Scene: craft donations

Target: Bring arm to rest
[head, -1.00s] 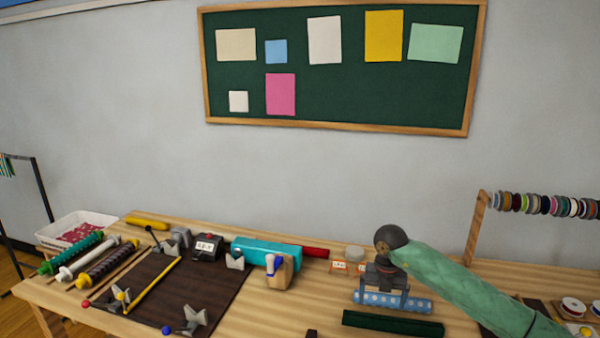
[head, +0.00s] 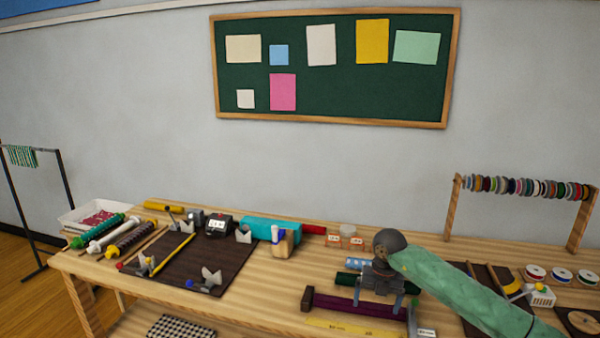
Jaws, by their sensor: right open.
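My right arm, in a green sleeve, comes in from the right in the head view. My right gripper (head: 381,297) points down over the front right part of the table, its jaws open. It hides parts of a blue dotted roll (head: 358,263), a dark green roll (head: 347,279) and a purple roll (head: 340,303). I see nothing held between the fingers, though whether they touch the purple roll I cannot tell. My left gripper is not in view.
The wooden table (head: 262,290) has bare room left of the rolls. A dark brown mat (head: 190,262) with grey holders lies at the left. A turquoise roll (head: 268,230) lies at the back. A rack of ribbon spools (head: 525,188) stands at the right. A yellow ruler (head: 345,326) lies at the front.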

